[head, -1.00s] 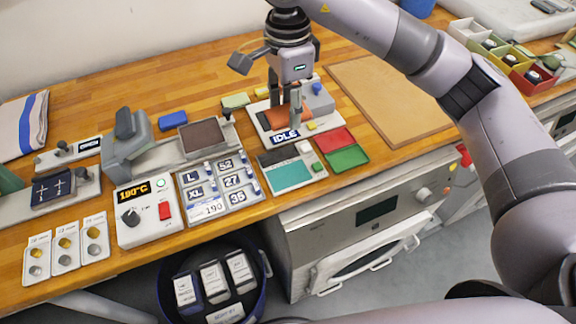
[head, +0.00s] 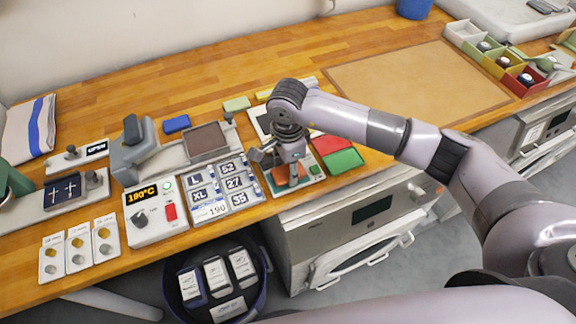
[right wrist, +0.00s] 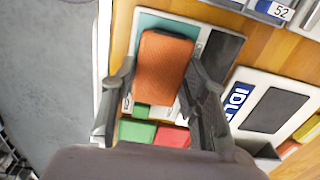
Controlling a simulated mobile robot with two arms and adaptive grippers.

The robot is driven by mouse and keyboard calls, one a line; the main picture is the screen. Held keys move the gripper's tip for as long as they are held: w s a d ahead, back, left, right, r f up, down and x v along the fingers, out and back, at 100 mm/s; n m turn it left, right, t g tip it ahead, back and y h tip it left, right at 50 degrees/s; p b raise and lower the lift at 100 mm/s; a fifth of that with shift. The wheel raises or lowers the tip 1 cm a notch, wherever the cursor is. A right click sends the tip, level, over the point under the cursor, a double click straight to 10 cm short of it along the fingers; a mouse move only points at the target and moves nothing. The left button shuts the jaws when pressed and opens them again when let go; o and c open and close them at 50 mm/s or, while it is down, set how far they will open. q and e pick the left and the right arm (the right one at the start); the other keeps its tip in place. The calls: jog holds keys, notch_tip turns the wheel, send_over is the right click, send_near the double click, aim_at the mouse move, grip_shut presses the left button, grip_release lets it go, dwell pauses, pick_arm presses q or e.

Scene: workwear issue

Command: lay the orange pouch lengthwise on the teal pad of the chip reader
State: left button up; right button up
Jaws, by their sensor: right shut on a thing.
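The orange pouch (right wrist: 163,67) is between the two fingers of my right gripper (right wrist: 160,90), which is shut on its sides. In the head view my right gripper (head: 291,180) points down over the chip reader, with the pouch (head: 279,176) partly hidden behind it. The teal pad (right wrist: 150,20) of the chip reader shows past the pouch's edges in the right wrist view; the pouch covers most of it. The pouch's long side runs roughly along the pad's length. I cannot tell whether the pouch touches the pad. My left gripper is not in view.
A red tray (head: 330,145) and a green tray (head: 343,160) lie just right of the reader. The size label board (head: 240,198) is close on its left. The device marked IDLE (right wrist: 270,105) stands behind. A tan board (head: 420,85) lies bare at the back right.

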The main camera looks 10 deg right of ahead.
jog(key=shift+f, duration=0.35)
jog(key=shift+f, duration=0.1)
jog(key=shift+f+b, duration=0.15)
jog(key=shift+b, duration=0.15)
jog(key=o, duration=1.1)
jog(key=shift+r, duration=0.2)
